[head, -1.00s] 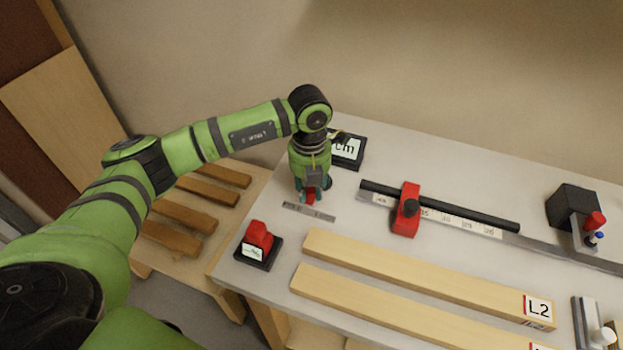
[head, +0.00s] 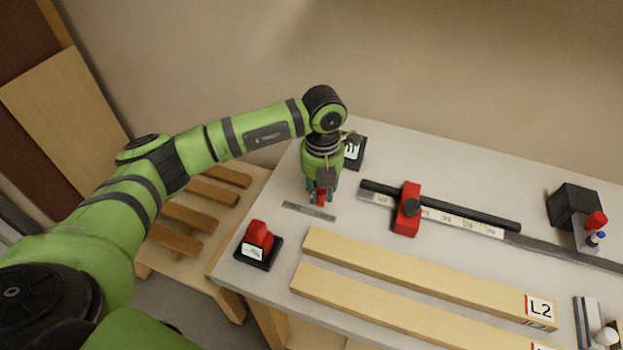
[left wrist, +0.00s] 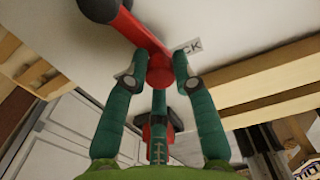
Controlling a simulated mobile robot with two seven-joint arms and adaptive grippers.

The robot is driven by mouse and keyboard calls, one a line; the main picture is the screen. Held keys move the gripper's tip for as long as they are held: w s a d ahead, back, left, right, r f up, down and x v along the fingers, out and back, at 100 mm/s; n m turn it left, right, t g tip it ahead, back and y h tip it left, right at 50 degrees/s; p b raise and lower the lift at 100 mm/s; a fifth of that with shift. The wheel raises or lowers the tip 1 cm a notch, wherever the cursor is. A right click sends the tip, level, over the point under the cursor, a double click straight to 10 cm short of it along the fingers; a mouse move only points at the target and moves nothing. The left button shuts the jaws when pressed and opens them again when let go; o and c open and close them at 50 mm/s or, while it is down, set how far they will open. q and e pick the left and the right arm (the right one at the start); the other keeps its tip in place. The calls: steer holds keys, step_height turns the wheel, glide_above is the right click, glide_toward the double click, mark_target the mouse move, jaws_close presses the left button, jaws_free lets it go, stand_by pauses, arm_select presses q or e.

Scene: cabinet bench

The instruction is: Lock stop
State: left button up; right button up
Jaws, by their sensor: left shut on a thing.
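My left gripper (head: 321,192) points down above the left part of the bench and is shut on a small red thing (head: 320,199). In the left wrist view its fingers (left wrist: 158,74) close around the rounded red end of a bar-like piece (left wrist: 142,38) with a dark far end. What that piece is I cannot tell for sure. The red stop (head: 405,222) with a black knob (head: 411,207) sits on the scaled rail (head: 455,222), to the right of my gripper and apart from it. My right gripper is not in view.
A short metal strip (head: 309,211) lies near the gripper. A red block on a black base (head: 259,245) stands front left, and a dark labelled block (head: 354,151) behind. Two wooden bars (head: 420,275) lie in front of the rail. A black block (head: 573,205) stands at right.

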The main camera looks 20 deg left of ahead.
arm_select(q)
steer(key=shift+w+d, duration=0.45)
steer(key=shift+d, duration=0.35)
steer(key=shift+w+d+b, duration=0.15)
steer(key=shift+d+b, duration=0.1)
steer(key=shift+b, duration=0.25)
steer(key=o, duration=0.8)
steer(key=shift+c, duration=0.2)
step_height(320, 180, up, 9)
steer(key=p, duration=0.5)
